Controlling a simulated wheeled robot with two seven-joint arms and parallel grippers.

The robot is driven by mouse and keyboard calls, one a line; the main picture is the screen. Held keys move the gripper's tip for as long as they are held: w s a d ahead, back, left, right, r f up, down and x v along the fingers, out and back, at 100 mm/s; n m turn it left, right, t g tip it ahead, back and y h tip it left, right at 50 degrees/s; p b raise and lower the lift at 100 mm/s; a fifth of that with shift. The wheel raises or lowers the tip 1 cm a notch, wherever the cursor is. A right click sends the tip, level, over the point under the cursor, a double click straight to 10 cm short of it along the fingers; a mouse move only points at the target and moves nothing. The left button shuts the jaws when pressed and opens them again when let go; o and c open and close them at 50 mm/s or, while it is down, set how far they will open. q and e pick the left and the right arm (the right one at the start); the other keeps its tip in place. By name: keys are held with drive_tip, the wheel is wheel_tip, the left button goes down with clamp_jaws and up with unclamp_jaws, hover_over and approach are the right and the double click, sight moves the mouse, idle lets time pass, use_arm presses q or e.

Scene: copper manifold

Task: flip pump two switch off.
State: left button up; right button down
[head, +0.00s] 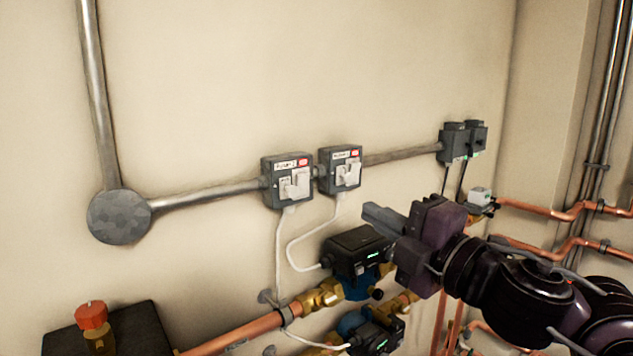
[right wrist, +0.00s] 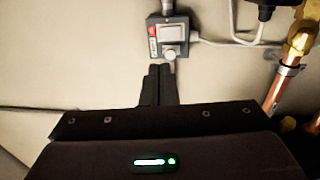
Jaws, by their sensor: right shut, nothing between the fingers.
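Two dark grey switch boxes sit side by side on the wall in the head view, a left box (head: 288,180) and a right box (head: 341,169). Each has a white switch plate, a small red mark and a label too small to read surely, so I cannot tell which is pump two. My right gripper (head: 370,212) is shut and empty, below and right of the right box. In the right wrist view one switch box (right wrist: 170,38) appears just beyond the shut fingertips of my right gripper (right wrist: 160,68); contact is not visible. My left gripper is out of view.
Below the boxes are black pump heads (head: 357,250) with green lights, brass fittings and a copper pipe (head: 235,332). White cables (head: 279,250) hang from the boxes. A steel conduit (head: 205,194) runs along the wall. The wall above the boxes is clear.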

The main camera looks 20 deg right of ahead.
drive_tip(key=shift+w, duration=0.1)
drive_tip(key=p, duration=0.3)
approach(302, 171)
drive_tip(key=x, duration=0.5)
drive_tip(key=shift+w+a, duration=0.15)
drive_tip(key=shift+w, duration=0.15)
drive_tip(key=shift+w+a, duration=0.1)
drive_tip(key=shift+w, duration=0.1)
